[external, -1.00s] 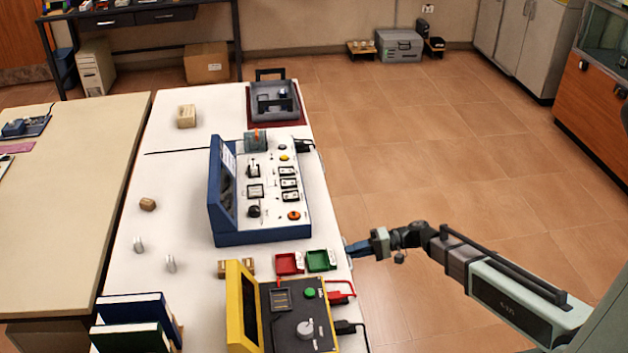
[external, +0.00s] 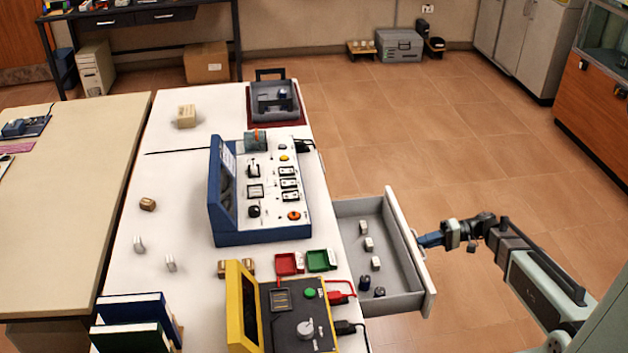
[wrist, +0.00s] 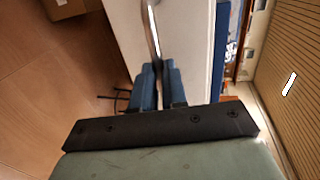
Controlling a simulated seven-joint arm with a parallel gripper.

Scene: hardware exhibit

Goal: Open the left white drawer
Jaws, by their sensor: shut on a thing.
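The white drawer (external: 407,245) stands pulled out from the right side of the white table (external: 185,215) in the external view. Its grey inside shows, with several small white blocks and dark round pieces in it. My gripper (external: 430,240) is at the outer face of the drawer front, shut on its handle (external: 420,246). In the wrist view the blue fingers of my gripper (wrist: 158,72) are close together on the thin handle (wrist: 153,32), with the white drawer front (wrist: 185,40) beyond them.
A blue control panel (external: 270,195), a yellow device (external: 290,310), and red (external: 289,263) and green (external: 321,260) trays stand on the table near the drawer. The tiled floor (external: 480,160) right of the table is mostly clear.

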